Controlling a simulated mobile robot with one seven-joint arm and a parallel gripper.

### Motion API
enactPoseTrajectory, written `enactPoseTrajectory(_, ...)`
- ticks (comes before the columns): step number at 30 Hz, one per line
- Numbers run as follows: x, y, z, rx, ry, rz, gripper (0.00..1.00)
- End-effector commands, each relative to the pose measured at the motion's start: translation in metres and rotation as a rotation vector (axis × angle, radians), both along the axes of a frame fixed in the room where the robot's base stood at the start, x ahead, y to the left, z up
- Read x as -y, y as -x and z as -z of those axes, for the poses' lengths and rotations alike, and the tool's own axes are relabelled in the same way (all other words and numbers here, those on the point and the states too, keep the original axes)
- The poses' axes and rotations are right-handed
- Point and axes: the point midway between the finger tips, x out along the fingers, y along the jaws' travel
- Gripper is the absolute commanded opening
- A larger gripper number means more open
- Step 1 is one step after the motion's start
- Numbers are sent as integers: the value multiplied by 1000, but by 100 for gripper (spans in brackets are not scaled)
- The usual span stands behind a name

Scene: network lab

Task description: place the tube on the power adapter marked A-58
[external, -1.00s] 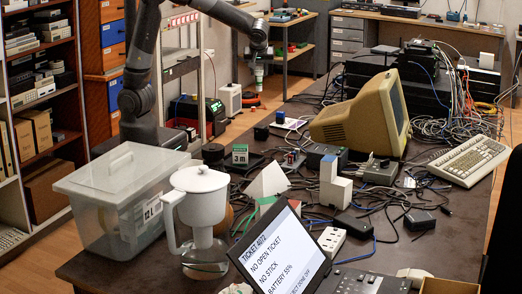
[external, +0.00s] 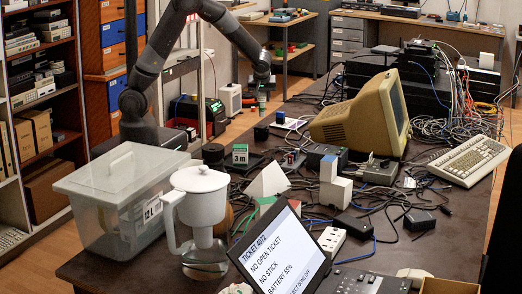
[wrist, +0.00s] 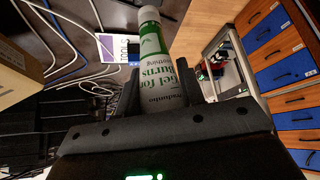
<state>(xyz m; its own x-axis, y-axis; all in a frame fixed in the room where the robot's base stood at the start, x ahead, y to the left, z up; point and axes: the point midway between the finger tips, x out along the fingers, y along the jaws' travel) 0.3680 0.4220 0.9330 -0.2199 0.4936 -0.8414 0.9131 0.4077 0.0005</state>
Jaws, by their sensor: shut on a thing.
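The tube (wrist: 162,65) is white and green with a white cap, and its print reads in part "Gel for Burns". In the wrist view my gripper (wrist: 163,92) is shut around its lower part, and the capped end points away from my wrist. In the external view my gripper (external: 263,86) hangs at the table's far left edge with the tube (external: 262,102) below it. Small black boxes lie on the table, among them one by a white card (external: 261,132), one at the front (external: 352,226) and one to the right (external: 419,218). No A-58 mark is legible, so I cannot tell which is that adapter.
A beige monitor (external: 355,115), many cables and a beige keyboard (external: 470,160) crowd the table. A clear lidded bin (external: 122,200), a white pitcher (external: 200,205) and a tilted screen (external: 278,255) stand in front. A white card (wrist: 113,46) lies beside the tube in the wrist view.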

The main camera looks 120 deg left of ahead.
Motion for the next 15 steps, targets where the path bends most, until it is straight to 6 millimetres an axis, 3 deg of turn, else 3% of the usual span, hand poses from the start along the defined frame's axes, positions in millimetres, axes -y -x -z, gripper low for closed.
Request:
enactPoseTrajectory(5,-8,3,7,0,0,1,13)
enactPoseTrajectory(15,-8,3,46,-2,1,2,13)
